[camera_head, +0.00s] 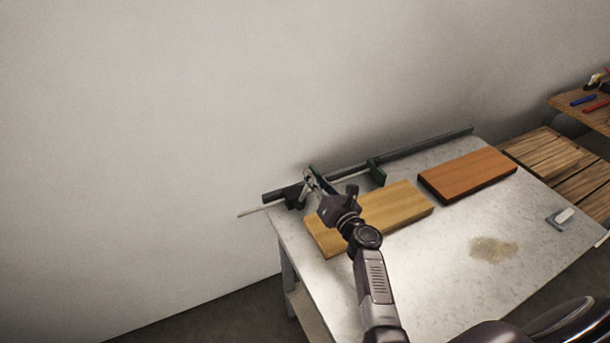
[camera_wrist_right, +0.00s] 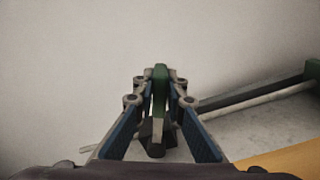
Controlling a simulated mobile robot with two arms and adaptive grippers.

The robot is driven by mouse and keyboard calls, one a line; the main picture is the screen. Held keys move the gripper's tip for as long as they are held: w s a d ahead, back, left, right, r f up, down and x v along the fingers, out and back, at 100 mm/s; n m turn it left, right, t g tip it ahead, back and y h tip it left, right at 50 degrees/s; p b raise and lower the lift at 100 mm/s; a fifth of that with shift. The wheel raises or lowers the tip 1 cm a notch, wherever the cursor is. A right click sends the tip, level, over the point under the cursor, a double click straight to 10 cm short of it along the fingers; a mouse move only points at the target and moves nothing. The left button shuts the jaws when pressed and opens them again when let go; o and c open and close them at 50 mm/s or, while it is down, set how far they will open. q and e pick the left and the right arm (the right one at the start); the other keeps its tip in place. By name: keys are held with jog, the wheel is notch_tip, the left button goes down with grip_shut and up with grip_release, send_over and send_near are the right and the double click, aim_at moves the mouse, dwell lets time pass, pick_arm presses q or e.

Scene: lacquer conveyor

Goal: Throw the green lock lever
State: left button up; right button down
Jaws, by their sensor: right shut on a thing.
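The green lock lever (camera_wrist_right: 160,90) stands upright between the fingers of my right gripper (camera_wrist_right: 160,88) in the right wrist view. The fingers are shut on it from both sides. In the head view my right gripper (camera_head: 309,182) reaches to the dark rail (camera_head: 420,146) at the table's back left, and hides most of the lever. A green block (camera_head: 376,174) sits on the rail farther right; it also shows at the right edge of the wrist view (camera_wrist_right: 313,70). My left gripper is not in view.
A light wooden board (camera_head: 400,203) lies on the table (camera_head: 440,255) under my right arm. An orange-brown board (camera_head: 467,174) lies farther right. A thin pale rod (camera_head: 260,209) sticks out past the table's left edge. A small grey object (camera_head: 562,217) lies at the right. A wall stands behind.

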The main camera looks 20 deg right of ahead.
jog(key=shift+d+f+m, duration=0.25)
jog(key=shift+d+m, duration=0.3)
jog(key=shift+d+f+m, duration=0.25)
jog(key=shift+d+m, duration=0.3)
jog(key=c, duration=2)
grip_release()
jog(key=shift+d, duration=0.1)
jog(key=shift+o, duration=0.2)
jog(key=shift+f, duration=0.1)
jog(key=s, duration=1.2)
jog(key=shift+d, duration=0.2)
